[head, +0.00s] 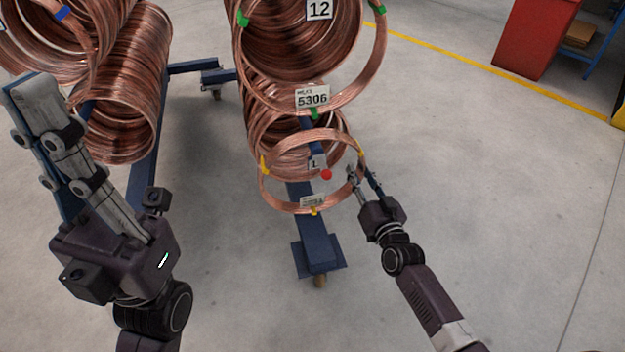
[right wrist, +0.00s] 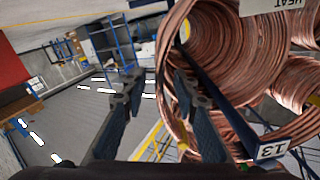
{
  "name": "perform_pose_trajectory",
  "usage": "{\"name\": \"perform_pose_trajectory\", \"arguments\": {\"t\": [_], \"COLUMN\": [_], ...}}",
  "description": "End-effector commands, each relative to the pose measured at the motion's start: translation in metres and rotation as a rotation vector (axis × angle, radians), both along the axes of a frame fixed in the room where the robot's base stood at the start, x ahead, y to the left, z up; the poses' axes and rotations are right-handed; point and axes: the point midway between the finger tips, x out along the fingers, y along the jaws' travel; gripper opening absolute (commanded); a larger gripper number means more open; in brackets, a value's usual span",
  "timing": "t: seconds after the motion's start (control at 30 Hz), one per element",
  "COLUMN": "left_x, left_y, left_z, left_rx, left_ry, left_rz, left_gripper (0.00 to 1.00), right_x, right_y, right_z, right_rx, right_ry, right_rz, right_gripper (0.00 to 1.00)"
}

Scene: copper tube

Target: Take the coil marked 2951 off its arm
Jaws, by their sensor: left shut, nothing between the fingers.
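A thin copper coil (head: 279,204) with yellow ties hangs low on the front arm of the blue rack. Its lower tag (head: 312,202) is too blurred to read surely. My right gripper (head: 364,176) is open at the coil's right rim. In the right wrist view, the open fingers (right wrist: 158,92) straddle the left edge of a copper ring (right wrist: 170,62), with no clear contact. My left gripper (head: 32,88) is shut and empty, pointing up at the left, away from this coil.
A larger coil tagged 5306 (head: 379,62) hangs above and behind, near a plate marked 12 (head: 319,9). More coils (head: 125,75) hang at the left. The rack's blue foot (head: 318,258) stands below. A red cabinet (head: 535,38) is far right; floor between is clear.

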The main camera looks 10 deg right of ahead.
Motion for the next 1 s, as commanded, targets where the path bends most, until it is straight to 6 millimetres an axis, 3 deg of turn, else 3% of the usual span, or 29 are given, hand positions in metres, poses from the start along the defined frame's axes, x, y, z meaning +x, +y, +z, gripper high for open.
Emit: {"name": "perform_pose_trajectory", "arguments": {"t": [0.33, 0.57, 1.0], "left_x": [0.0002, 0.0001, 0.0001], "left_y": [-0.0005, -0.0006, -0.0006], "left_z": [0.0022, 0.0021, 0.0021], "left_rx": [0.001, 0.001, 0.001], "left_ry": [-0.010, -0.010, -0.010], "left_rz": [0.000, 0.000, 0.000], "left_gripper": [0.00, 0.00, 0.00], "right_x": [0.0071, 0.0069, 0.0077], "right_y": [0.0011, 0.0011, 0.0010], "right_z": [0.0003, 0.0002, 0.0037], "right_rx": [0.000, 0.000, 0.005], "right_ry": [0.001, 0.001, -0.006], "right_rz": [0.000, 0.000, -0.001], "right_gripper": [0.26, 0.01, 0.00]}}
